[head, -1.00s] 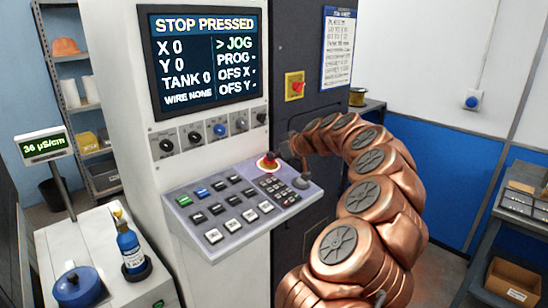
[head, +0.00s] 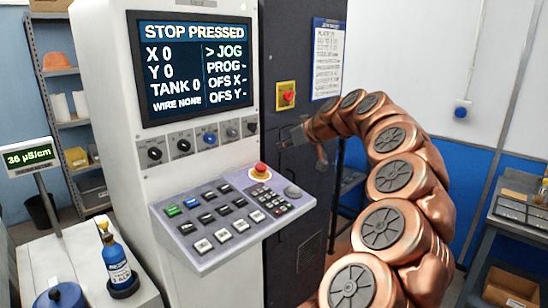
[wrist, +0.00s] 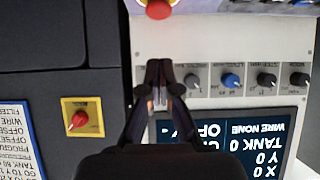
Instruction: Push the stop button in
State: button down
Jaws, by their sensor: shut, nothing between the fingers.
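The stop button (head: 260,168) is a red mushroom knob on a yellow base at the back right of the sloped console. In the wrist view its red cap (wrist: 158,8) is cut off by the top edge. The screen (head: 195,68) reads "STOP PRESSED". My gripper (head: 287,138) is above and to the right of the button, apart from it, in front of the dark cabinet. In the wrist view my gripper (wrist: 161,66) has its fingers shut and empty, with tips pointing towards the red cap. I cannot tell from the cap how far it is pressed.
A row of knobs (head: 209,138) sits above the console keys (head: 215,215). A second red knob on a yellow plate (head: 287,96) is on the dark cabinet behind my gripper. A blue bottle (head: 117,262) stands on the left bench.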

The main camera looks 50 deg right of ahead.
jog(key=shift+v, duration=1.05)
jog(key=w+a+f+n+g+y, duration=0.1)
jog(key=w+a+n+g+y, duration=0.15)
jog(key=a, duration=1.75)
jog(key=s+a+f+g+y, duration=0.1)
jog(key=s+a+f, duration=0.1)
jog(key=a, duration=0.5)
jog(key=s+a+f+g, duration=0.1)
jog(key=a+f+g, duration=0.15)
jog(key=a, duration=0.45)
jog(key=s+a+f+g, duration=0.2)
jog(key=s+a+f, duration=0.3)
jog(key=s+a, duration=0.1)
jog(key=s+a+f+g+h, duration=0.1)
jog(key=s+f, duration=0.3)
jog(key=s, duration=0.3)
jog(key=s+a+f+m+g+h, duration=0.1)
jog(key=s+f+g, duration=0.1)
jog(key=s+f, duration=0.2)
jog(key=s+a+f+m+g+h, duration=0.1)
jog(key=s+f, duration=0.3)
jog(key=s, duration=0.7)
jog(key=shift+f+g+p, duration=0.4)
jog(key=shift+g, duration=0.2)
